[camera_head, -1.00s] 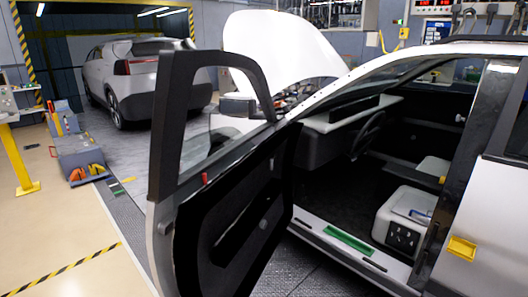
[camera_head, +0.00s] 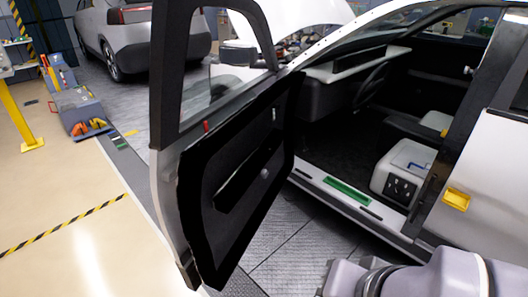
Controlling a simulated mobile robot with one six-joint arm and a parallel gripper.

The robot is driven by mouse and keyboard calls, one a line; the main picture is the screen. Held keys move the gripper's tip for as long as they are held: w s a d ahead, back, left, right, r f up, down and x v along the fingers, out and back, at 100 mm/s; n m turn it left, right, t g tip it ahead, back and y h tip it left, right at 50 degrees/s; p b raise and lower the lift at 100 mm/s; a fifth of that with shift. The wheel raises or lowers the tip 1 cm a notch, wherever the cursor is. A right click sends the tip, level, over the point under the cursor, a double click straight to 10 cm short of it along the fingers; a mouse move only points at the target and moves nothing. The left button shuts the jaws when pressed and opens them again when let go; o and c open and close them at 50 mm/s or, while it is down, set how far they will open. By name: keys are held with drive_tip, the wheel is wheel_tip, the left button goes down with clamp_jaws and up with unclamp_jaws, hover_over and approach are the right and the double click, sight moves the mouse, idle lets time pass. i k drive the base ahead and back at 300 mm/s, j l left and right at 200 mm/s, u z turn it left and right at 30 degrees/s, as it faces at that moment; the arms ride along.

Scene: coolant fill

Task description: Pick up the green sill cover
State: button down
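The green sill cover (camera_head: 347,191) is a flat green strip lying on the white door sill (camera_head: 312,176) of the open car, at the right of the head view. It lies along the sill, between the open front door and the seat area. Nothing covers it. Part of my arm, pale lilac and grey, shows at the bottom right edge, below the sill and apart from it. My gripper cannot be made out in this view.
The open front door (camera_head: 240,185) stands out on the left of the sill. The rear door with a yellow handle (camera_head: 456,199) bounds the right. Grey floor (camera_head: 290,245) below the sill is free. A blue-grey cart (camera_head: 77,110) stands far left.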

sight(359, 197)
drive_tip(key=i+l+u, duration=0.2)
drive_tip(key=i+l, duration=0.9)
drive_tip(key=i, duration=0.2)
drive_tip(key=i+l+u, duration=0.2)
drive_tip(key=i+l, duration=1)
drive_tip(key=l, duration=0.1)
